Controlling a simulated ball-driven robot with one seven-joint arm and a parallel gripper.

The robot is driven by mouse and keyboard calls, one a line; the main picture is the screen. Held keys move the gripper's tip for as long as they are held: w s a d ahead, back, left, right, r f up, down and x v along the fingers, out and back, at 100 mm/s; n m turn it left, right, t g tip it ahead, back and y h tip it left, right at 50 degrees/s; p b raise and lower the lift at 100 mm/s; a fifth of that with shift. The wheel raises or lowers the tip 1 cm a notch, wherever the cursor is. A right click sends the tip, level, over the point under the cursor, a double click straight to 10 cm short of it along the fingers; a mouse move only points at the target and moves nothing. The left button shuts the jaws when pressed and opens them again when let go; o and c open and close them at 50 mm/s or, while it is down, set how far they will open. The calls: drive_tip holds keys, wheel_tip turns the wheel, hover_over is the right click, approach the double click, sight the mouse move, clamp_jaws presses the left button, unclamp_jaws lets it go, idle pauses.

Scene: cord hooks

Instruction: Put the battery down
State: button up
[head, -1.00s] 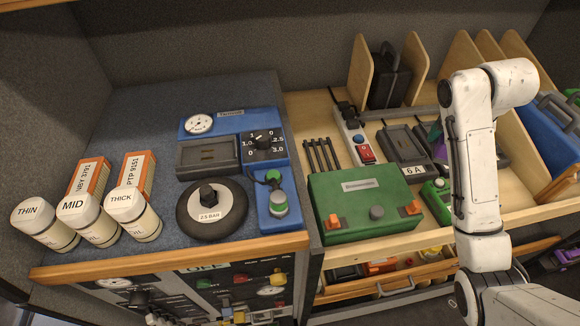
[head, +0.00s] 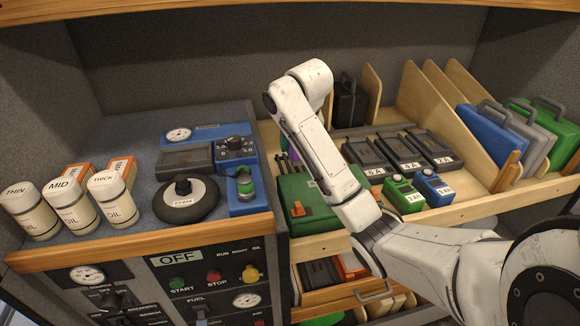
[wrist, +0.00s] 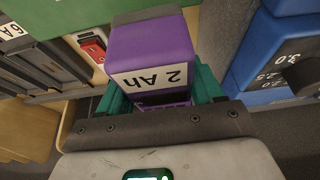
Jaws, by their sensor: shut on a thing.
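A purple battery (wrist: 150,48) labelled 2 Ah fills the middle of the wrist view. My gripper (wrist: 160,92) is shut on it, with a teal finger on each side. In the head view, only a sliver of the purple battery (head: 293,152) shows to the left of my arm, by the back of the green case. My arm hides most of the gripper there. The battery's underside and its gap to the surface below cannot be seen.
Three black chargers (head: 403,151) stand on the right, with a green battery (head: 403,194) and a blue battery (head: 433,188) in front. The green case (head: 297,207) lies under my arm. The blue control unit (head: 208,155), black-rimmed disc (head: 186,199) and oil bottles (head: 113,202) stand left.

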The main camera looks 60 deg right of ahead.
drive_tip(key=shift+w+d+f, duration=0.25)
drive_tip(key=shift+w+d, duration=0.15)
drive_tip(key=shift+d, duration=0.2)
drive_tip(key=shift+w+d+f, duration=0.2)
drive_tip(key=shift+w+d, duration=0.2)
drive_tip(key=shift+d, duration=0.15)
drive_tip(key=w+d+f, duration=0.2)
drive_tip(key=f, duration=0.1)
drive_tip(key=w+d+f, duration=0.1)
drive_tip(key=d+f, duration=0.1)
drive_tip(key=shift+f, duration=0.25)
drive_tip(key=shift+s+p+x, duration=0.15)
drive_tip(key=shift+p+x, duration=0.2)
drive_tip(key=shift+x, duration=0.4)
drive_tip(key=shift+s+p+x, duration=0.1)
drive_tip(key=shift+p+x, duration=0.25)
drive_tip(key=shift+x, duration=0.45)
drive_tip(key=shift+a+f, duration=0.2)
drive_tip(key=shift+f, duration=0.35)
drive_tip(key=shift+f, duration=0.15)
drive_tip(key=o, duration=1.4)
drive_tip(key=shift+o, duration=0.2)
drive_tip(key=b+v, duration=0.1)
drive_tip(key=v, duration=1.1)
